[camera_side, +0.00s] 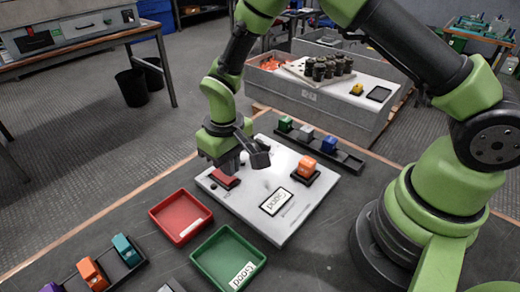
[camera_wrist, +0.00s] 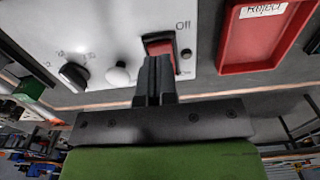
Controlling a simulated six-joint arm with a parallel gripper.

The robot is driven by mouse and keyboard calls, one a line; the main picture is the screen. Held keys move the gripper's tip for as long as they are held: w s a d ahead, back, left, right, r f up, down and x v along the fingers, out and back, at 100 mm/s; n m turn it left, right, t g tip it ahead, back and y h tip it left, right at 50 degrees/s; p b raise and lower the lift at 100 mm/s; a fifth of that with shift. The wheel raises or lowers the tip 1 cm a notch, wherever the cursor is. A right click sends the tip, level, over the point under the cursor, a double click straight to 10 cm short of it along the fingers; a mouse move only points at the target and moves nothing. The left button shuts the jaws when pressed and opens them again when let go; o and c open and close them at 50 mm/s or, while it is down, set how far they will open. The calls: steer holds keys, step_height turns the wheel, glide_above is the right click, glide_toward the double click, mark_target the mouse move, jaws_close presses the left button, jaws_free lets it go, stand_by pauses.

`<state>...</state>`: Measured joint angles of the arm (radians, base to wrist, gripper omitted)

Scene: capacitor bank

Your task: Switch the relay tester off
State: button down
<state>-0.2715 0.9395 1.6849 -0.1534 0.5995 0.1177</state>
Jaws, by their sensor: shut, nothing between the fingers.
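The relay tester is a pale flat panel (camera_side: 240,207) on the dark table, also seen in the wrist view (camera_wrist: 100,25). Its red rocker switch (camera_side: 225,178) is near the panel's left edge in the side view. In the wrist view the red switch (camera_wrist: 158,46) has "Off" printed at its upper right and what looks like "On" at its lower right. My gripper (camera_side: 230,163) is over the switch, shut and empty. Its fingertips (camera_wrist: 155,62) cover the lower, "On"-side part of the switch. I cannot tell if they touch it or which way the rocker is tipped.
The panel also carries a dark knob (camera_wrist: 74,76), a white button (camera_wrist: 118,76), a label window (camera_side: 277,201) and an orange block (camera_side: 306,167) in a holder. A red "Reject" tray (camera_side: 157,211) and a green tray (camera_side: 207,258) lie close by. A block rack (camera_side: 345,160) stands behind.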

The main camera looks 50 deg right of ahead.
steer(key=shift+f, duration=1.15)
stand_by(0.5)
steer(key=shift+r, duration=3.5)
steer(key=shift+r, duration=0.15)
step_height(320, 180, up, 10)
steer(key=s+d+m+t, duration=0.1)
steer(key=s+d+t, duration=0.1)
steer(key=s+d+r+m+t+y, duration=0.1)
steer(key=s+d+r+t, duration=0.1)
steer(key=s+r, duration=0.3)
steer(key=s+d+r+m+t+y, duration=0.1)
steer(key=s+d+r+m+t, duration=0.1)
steer(key=s+r, duration=0.4)
steer(key=s+t, duration=0.1)
steer(key=s, duration=0.4)
steer(key=shift+s+d, duration=0.25)
steer(key=shift+s, duration=0.15)
steer(key=shift+w, duration=0.1)
